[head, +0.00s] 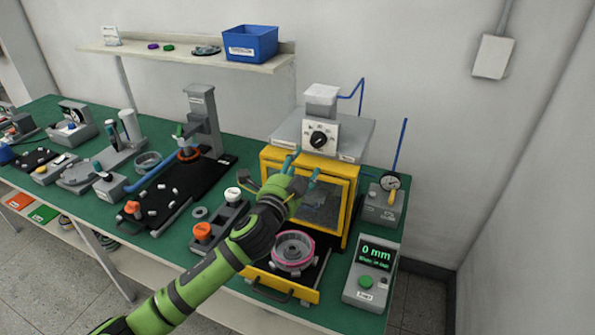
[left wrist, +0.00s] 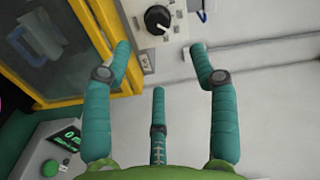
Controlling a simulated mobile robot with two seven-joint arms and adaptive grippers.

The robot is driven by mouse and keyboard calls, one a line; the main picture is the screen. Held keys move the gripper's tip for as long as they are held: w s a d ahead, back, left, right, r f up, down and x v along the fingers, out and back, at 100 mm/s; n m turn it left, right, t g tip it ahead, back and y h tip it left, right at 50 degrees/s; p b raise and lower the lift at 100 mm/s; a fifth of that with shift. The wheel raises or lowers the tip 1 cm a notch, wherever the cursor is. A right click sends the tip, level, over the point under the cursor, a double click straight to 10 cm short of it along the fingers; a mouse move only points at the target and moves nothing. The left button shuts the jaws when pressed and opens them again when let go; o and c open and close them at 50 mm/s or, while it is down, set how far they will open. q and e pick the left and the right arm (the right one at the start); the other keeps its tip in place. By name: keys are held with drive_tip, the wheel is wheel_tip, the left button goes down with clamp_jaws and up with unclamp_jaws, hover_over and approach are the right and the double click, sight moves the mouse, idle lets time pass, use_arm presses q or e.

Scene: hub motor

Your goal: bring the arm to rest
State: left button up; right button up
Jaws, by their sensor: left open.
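My left arm reaches in from the lower left of the head view. My left gripper (head: 305,165) is in front of the upper part of the yellow-framed press cabinet (head: 348,215). In the left wrist view the gripper (left wrist: 160,50) has its teal fingers spread, with nothing between them. The black dial (left wrist: 157,19) on its pale panel shows beyond the fingers; it also shows in the head view (head: 318,139). I cannot tell whether a finger touches the cabinet. My right gripper is not in view.
A round part with a pink ring (head: 293,250) sits on the tray in front of the cabinet. A grey display box (head: 370,272) reading 0 mm and a gauge box (head: 383,203) stand at right. Fixtures crowd the green bench to the left. A shelf (head: 190,59) holds a blue bin (head: 251,44).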

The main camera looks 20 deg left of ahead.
use_arm(q)
drive_tip(key=shift+s, duration=0.75)
